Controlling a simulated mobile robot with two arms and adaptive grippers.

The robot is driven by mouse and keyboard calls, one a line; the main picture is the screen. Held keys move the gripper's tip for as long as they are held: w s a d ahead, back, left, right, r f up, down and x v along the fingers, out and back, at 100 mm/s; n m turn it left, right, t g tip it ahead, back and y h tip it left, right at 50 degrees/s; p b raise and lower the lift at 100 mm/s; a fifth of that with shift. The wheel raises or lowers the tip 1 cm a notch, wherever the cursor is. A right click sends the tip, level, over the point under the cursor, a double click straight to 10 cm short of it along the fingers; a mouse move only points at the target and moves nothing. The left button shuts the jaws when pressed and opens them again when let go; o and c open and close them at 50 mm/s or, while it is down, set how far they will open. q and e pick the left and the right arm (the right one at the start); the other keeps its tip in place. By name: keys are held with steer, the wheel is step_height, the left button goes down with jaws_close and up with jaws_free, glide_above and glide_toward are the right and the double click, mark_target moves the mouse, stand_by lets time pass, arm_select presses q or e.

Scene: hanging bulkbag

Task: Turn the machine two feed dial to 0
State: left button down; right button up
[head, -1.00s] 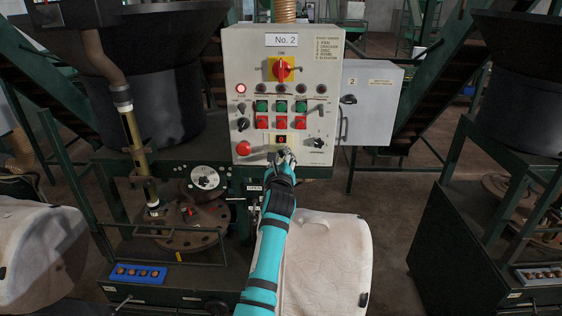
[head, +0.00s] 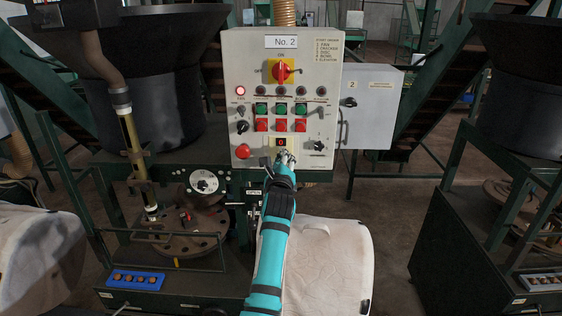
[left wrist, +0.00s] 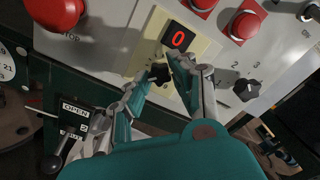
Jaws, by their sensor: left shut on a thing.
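The No. 2 control panel (head: 257,110) stands upright in the middle of the head view. Its small display (head: 281,142) shows a red 0, which is clear in the left wrist view (left wrist: 179,38). Just below the display is the feed dial (left wrist: 159,72), a small black knob on a cream plate. My left gripper (left wrist: 161,73) is shut on the dial, with one finger on each side of it. In the head view my left gripper (head: 284,157) hides the dial. My right gripper is not in view.
A red mushroom button (head: 242,152) is left of the dial and a black selector knob (head: 319,146) is right of it. Red push buttons (head: 281,125) are above. A lever by an OPEN label (left wrist: 75,111) is below left. A white bulk bag (head: 325,265) stands below.

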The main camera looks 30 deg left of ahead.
arm_select(q)
steer(key=c, duration=1.1)
jaws_free()
steer(key=shift+f, duration=0.15)
steer(key=v, duration=0.7)
steer(key=shift+s, duration=0.25)
steer(key=shift+d, duration=0.15)
